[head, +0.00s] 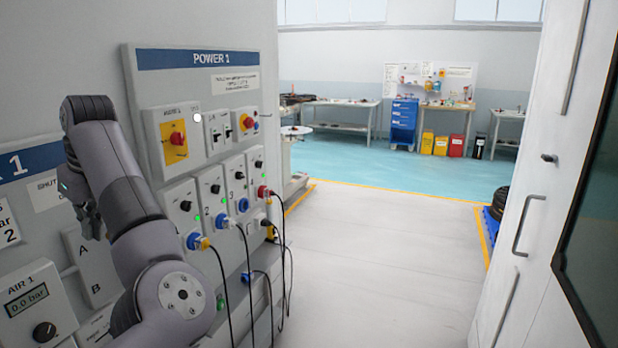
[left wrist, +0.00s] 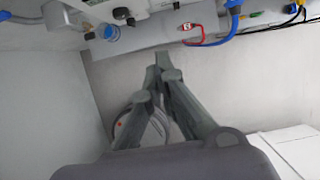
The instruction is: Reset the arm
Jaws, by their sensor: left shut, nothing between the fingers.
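My left arm (head: 125,195) is folded up in front of the wall panels at the left of the head view. Its gripper (head: 92,228) hangs at the left of the arm, near the AIR 1 panel, partly hidden by the arm's own links. In the left wrist view the gripper (left wrist: 163,68) shows its two dark fingers together, with nothing between them. The fingers seem clear of the fittings above them. My right gripper is in neither view.
The POWER 1 panel (head: 195,62) has a red rotary switch (head: 177,138) and several plugged cables hanging below. The AIR 1 unit (head: 28,291) reads 0.0 bar. A white cabinet (head: 535,190) stands at the right. The floor (head: 385,255) between is clear.

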